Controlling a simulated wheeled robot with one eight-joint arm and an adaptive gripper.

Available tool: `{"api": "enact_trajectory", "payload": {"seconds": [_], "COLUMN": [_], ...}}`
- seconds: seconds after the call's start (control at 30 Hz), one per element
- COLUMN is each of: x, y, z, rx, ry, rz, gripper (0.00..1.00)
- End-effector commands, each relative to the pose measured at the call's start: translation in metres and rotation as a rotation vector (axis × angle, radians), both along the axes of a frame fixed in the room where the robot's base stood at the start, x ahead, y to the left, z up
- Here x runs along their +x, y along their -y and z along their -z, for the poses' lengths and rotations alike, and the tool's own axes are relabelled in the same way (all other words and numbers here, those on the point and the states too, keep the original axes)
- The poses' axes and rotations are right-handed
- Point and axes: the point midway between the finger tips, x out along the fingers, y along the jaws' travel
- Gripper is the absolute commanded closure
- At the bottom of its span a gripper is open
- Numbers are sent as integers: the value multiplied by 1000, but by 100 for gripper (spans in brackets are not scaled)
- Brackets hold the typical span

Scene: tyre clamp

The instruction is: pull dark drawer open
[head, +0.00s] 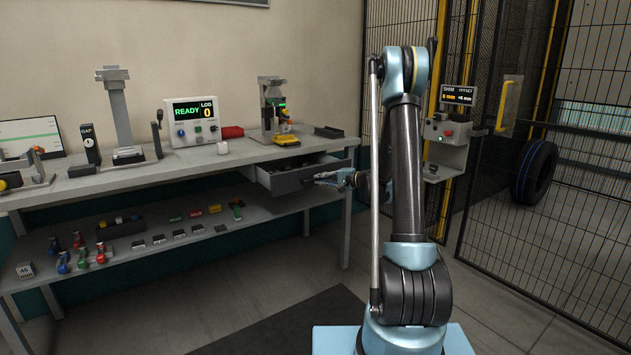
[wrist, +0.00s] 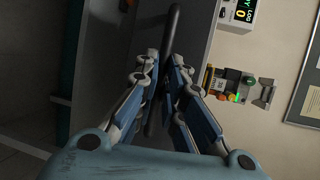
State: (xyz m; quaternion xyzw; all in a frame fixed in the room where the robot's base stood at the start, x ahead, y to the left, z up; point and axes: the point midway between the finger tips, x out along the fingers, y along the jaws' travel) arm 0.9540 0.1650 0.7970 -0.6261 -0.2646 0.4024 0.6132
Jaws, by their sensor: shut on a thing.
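The dark drawer (head: 288,183) under the right end of the bench top stands partly open in the head view, with some of its inside showing. My gripper (head: 322,178) is at the drawer's front, reaching in from the right. In the wrist view my gripper (wrist: 163,78) has its two fingers closed on the drawer's dark bar handle (wrist: 174,22). The middle of the handle is hidden between the fingers.
The bench top (head: 200,167) holds a READY display box (head: 193,122) and a small fixture (head: 273,107). The lower shelf (head: 130,245) carries several small parts. A control box (head: 447,135) and mesh fence stand right of my arm. Floor before the bench looks clear.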

Motion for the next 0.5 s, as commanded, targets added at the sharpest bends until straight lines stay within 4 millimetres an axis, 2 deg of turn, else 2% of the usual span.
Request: {"api": "enact_trajectory", "payload": {"seconds": [0.2, 0.5], "x": [-16, -21], "y": [12, 15], "z": [1, 2], "rx": [-5, -6], "ry": [0, 1], "rz": [0, -1], "gripper": [100, 100]}}
